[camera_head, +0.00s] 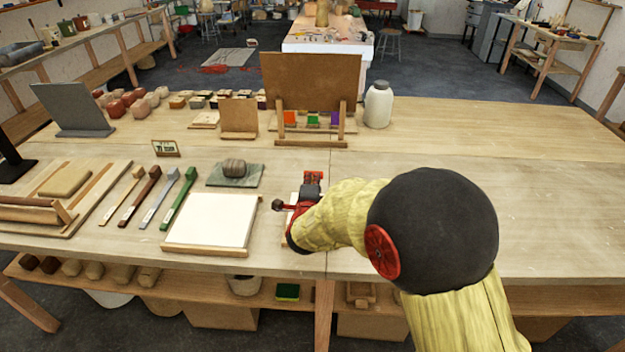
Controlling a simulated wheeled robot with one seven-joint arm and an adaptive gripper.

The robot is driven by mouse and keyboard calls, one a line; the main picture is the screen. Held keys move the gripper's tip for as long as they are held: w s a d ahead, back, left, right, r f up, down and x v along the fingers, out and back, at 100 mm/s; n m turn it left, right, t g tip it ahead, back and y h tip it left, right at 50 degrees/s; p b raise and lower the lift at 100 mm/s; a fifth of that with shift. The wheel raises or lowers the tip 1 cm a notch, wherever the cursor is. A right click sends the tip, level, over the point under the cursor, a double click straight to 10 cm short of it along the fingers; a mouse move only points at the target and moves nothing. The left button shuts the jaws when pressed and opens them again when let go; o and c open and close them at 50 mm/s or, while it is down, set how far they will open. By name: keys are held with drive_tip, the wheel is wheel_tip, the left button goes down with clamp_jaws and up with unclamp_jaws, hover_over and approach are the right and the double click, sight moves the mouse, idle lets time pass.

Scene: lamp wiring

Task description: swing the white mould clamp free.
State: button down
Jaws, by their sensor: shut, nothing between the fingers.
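My gripper (307,198) is red and black and is low over the middle front of the table. It is shut, with nothing seen between its fingers. A small pale, white-edged piece (289,217) shows beside and partly under it. My wrist and arm cover most of that piece, so I cannot tell whether it is the white mould or its clamp. The clamp itself is not clearly visible, and I cannot tell whether the gripper touches it.
A white board in a wooden frame (212,221) lies just left of my gripper. Behind stand an upright brown board (311,80) and a white jar (378,105). The table's right side is clear.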

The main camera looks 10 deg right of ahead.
sight(314, 172)
drive_tip(key=shift+w+d+r+g+p, duration=0.2)
drive_tip(key=shift+w+g+p, duration=0.15)
drive_tip(key=shift+p, duration=0.45)
drive_tip(key=p, duration=0.1)
drive_tip(key=w+g+p, duration=0.1)
drive_tip(key=p, duration=0.1)
drive_tip(key=shift+w+d+r+y, duration=0.2)
drive_tip(key=shift+w+r+y, duration=0.05)
drive_tip(key=shift+r+y, duration=0.1)
drive_tip(key=p, duration=0.2)
drive_tip(key=w+g+p, duration=0.1)
drive_tip(key=shift+w+d+r+p, duration=0.1)
drive_tip(key=shift+d+r+p, duration=0.1)
drive_tip(key=shift+p, duration=0.15)
drive_tip(key=w+d+f+g+y+p, duration=0.1)
drive_tip(key=w+d+f+g+p, duration=0.1)
drive_tip(key=w+p, duration=0.6)
drive_tip(key=shift+w+d+f+g+p, duration=0.15)
drive_tip(key=shift+d+f+g+p, duration=0.2)
drive_tip(key=shift+f+p, duration=0.8)
drive_tip(key=shift+r, duration=0.3)
drive_tip(key=shift+p, duration=0.3)
